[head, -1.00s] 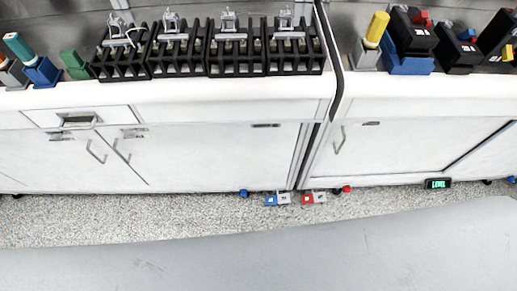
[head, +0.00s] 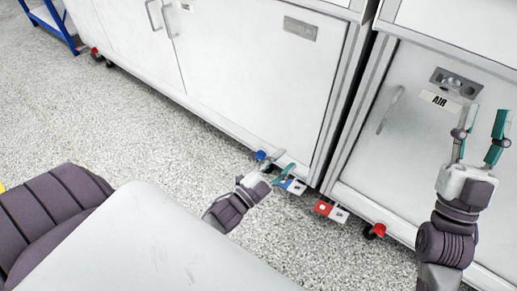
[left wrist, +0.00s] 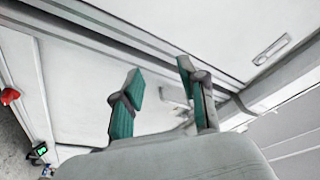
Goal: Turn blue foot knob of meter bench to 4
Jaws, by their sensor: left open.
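The blue foot knob (head: 261,155) is at the foot of the white cabinet on the left of the gap in the head view. A plate with a blue label (head: 292,186) sits beside it. My left gripper (head: 281,163) is low by the cabinet foot, just right of the blue knob in the picture, open and holding nothing; contact with the knob cannot be told. In the left wrist view its teal fingers (left wrist: 160,80) are spread before white panels. My right gripper (head: 488,110) is open and empty in front of the right cabinet. The knob's setting is too small to read.
A plate with a red label (head: 323,208) and a red foot knob (head: 377,230) are at the right cabinet's foot. Speckled floor (head: 140,120) is open at left.

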